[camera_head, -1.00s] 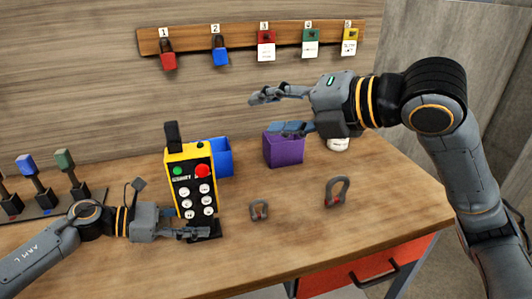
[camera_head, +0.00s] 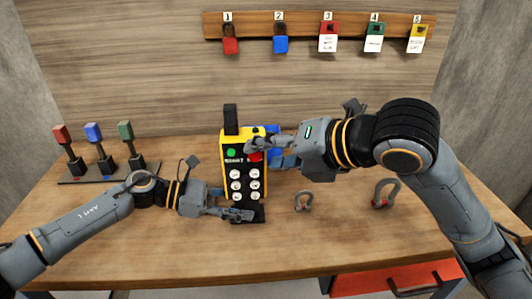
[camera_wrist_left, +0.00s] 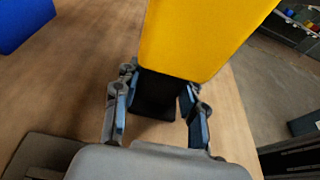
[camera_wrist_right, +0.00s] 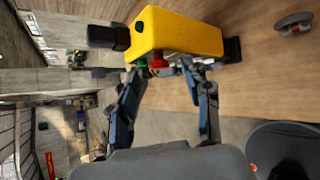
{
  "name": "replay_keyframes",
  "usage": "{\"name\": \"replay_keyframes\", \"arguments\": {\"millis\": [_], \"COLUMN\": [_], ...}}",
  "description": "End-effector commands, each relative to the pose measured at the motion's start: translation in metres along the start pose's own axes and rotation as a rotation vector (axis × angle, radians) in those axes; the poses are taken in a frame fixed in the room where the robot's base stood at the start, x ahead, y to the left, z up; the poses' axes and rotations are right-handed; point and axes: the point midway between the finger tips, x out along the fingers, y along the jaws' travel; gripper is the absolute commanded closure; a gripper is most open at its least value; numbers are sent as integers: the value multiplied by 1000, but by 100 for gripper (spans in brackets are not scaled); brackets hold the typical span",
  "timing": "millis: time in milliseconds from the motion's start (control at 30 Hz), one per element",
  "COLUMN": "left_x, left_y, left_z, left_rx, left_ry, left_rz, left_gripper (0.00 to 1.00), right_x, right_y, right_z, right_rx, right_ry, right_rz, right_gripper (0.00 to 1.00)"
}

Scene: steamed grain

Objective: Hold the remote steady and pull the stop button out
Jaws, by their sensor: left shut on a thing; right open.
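The yellow remote (camera_head: 224,168) stands upright on a black base (camera_head: 248,215). Its black front carries a green button, white buttons and the red stop button (camera_head: 255,157). My left gripper (camera_head: 238,213) is shut low on the remote, its fingers on either side of the black lower part in the left wrist view (camera_wrist_left: 160,90). My right gripper (camera_head: 262,153) is open at the upper front of the remote and partly covers the red button. In the right wrist view the stop button (camera_wrist_right: 158,63) lies between the fingertips; contact cannot be told.
A blue bin (camera_head: 275,143) stands behind the remote. Three coloured levers (camera_head: 94,133) stand at the left. Padlocks (camera_head: 281,44) hang on the wall rack. The front table strip is clear.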

Motion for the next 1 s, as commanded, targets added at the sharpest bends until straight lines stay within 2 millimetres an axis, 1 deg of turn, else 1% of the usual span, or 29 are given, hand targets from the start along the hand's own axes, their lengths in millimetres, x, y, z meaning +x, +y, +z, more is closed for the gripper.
{"name": "replay_keyframes", "arguments": {"millis": [100,200,467,567,600,667,700,733,1000], "left_x": [0,0,0,0,0,0,0,0,0], "left_y": [0,0,0,0,1,1,1,1,1], "left_z": [-2,-2,-2,-2,-2,-2,-1,-1,-1], "left_rx": [-2,-2,-2,-2,-2,-2,-2,-2,-2], "left_ry": [2,2,2,2,2,2,2,2,2], "left_rz": [2,2,2,2,2,2,2,2,2], "left_gripper": [76,76,76,76,76,76,76,76,76], "right_x": [10,14,15,15,15,15,15,15,13], "right_y": [0,0,0,0,0,0,0,0,0], "right_z": [0,0,0,0,0,0,0,0,-2], "right_rx": [2,0,0,0,0,0,0,0,0], "right_ry": [1,-1,-1,-2,-2,-2,-2,-2,-2], "right_rz": [0,-1,-1,-1,-1,-1,-1,-1,0], "right_gripper": [51,51,51,70,78,90,98,100,100]}}
